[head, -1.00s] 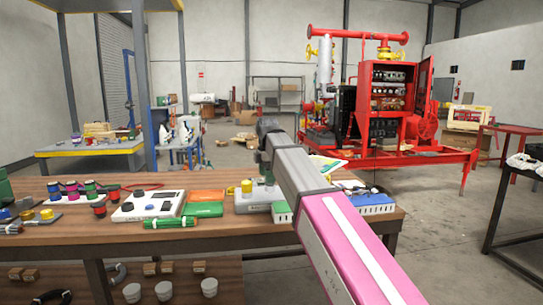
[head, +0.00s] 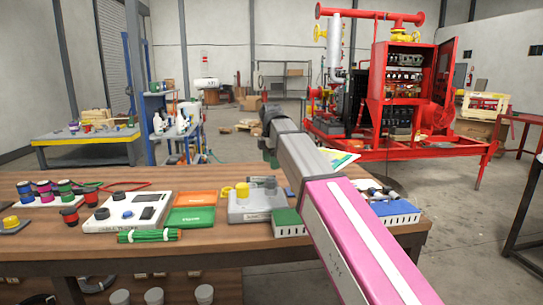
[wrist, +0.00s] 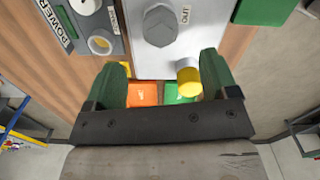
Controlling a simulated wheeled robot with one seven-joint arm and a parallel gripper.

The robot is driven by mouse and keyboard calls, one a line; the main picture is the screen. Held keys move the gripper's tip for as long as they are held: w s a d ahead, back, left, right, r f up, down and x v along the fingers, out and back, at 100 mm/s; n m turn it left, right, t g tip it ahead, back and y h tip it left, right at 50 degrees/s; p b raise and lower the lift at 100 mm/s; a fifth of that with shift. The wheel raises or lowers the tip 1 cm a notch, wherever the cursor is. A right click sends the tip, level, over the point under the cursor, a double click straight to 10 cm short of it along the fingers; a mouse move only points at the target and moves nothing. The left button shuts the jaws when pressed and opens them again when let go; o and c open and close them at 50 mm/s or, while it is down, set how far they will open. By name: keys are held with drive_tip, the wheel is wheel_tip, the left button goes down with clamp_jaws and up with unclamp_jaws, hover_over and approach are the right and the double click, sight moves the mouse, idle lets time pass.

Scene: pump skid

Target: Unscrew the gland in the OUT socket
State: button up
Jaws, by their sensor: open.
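A pale grey box (head: 246,207) stands on the bench in the head view. Its top fills the upper middle of the wrist view (wrist: 200,48), with an OUT label (wrist: 185,14). A large grey hex-headed gland (wrist: 161,24) stands beside that label; it looks seated upright. A yellow capped cylinder (wrist: 189,78) stands at the lower right of the box top, close to my right finger; it also shows in the head view (head: 242,190). The gland lies beyond the fingertips. Its threads are hidden.
A grey POWER box (wrist: 95,22) lies left of the box in the wrist view. An orange tray (head: 198,198), a green tray (head: 188,217), a white panel box (head: 125,212) and green cables (head: 147,236) crowd the bench. A green box (head: 288,223) stands to the right.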

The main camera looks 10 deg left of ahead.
sight(271, 176)
wheel_tip(271, 176, down, 9)
drive_tip(key=shift+r, duration=0.1)
idle(0.3)
drive_tip(key=c, duration=1)
drive_tip(key=shift+o, duration=1)
drive_tip(key=shift+c, duration=1)
drive_tip(key=n, duration=0.5)
